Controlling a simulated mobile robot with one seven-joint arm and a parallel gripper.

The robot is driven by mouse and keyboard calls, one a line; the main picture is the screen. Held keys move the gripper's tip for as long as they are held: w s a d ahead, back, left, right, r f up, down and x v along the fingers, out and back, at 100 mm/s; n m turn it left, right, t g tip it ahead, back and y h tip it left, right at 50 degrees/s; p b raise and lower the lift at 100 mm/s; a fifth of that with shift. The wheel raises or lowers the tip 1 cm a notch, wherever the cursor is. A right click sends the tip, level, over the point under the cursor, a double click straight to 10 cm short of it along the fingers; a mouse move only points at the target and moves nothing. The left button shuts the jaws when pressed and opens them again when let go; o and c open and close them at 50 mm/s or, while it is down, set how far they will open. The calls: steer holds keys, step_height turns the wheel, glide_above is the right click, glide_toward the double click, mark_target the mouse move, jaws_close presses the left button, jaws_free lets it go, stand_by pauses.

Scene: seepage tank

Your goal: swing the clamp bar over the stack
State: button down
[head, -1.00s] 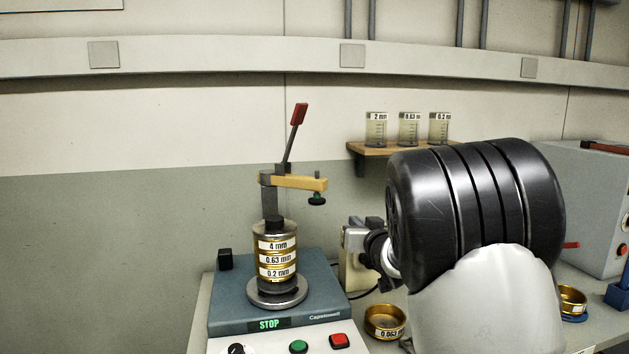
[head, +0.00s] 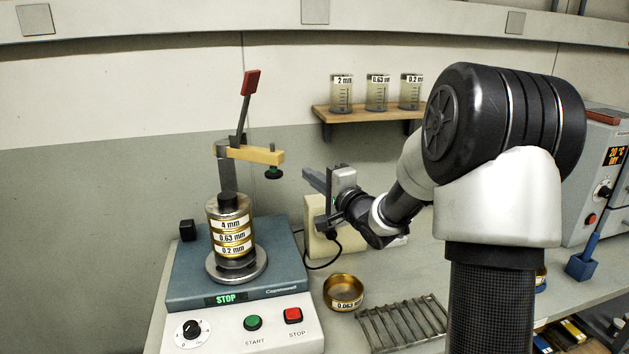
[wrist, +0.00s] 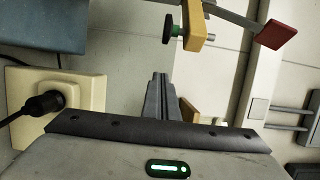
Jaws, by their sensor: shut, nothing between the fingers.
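The yellow clamp bar (head: 255,154) sits on the post behind the sieve stack and points right, with a green-and-black knob (head: 273,173) hanging under its free end. A grey lever with a red grip (head: 250,83) rises above it. The sieve stack (head: 231,231), labelled 4 mm, 0.63 mm and 0.2 mm, stands on the shaker (head: 238,274) left of the bar's free end. My gripper (head: 308,176) is shut and empty, right of the knob and apart from it. The wrist view shows the shut fingers (wrist: 160,95), the clamp bar (wrist: 195,28) and the red grip (wrist: 277,35).
A socket box with a black plug (head: 318,232) is on the wall below my gripper. A shelf (head: 362,114) with labelled beakers is behind. A 0.063 sieve (head: 343,291) and a wire rack (head: 402,322) lie on the bench right of the shaker.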

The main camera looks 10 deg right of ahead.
steer(key=w+a, duration=0.1)
steer(key=a, duration=0.2)
steer(key=w+a, duration=0.1)
steer(key=shift+w+a, duration=0.3)
steer(key=shift+a, duration=0.05)
steer(key=shift+b, duration=0.3)
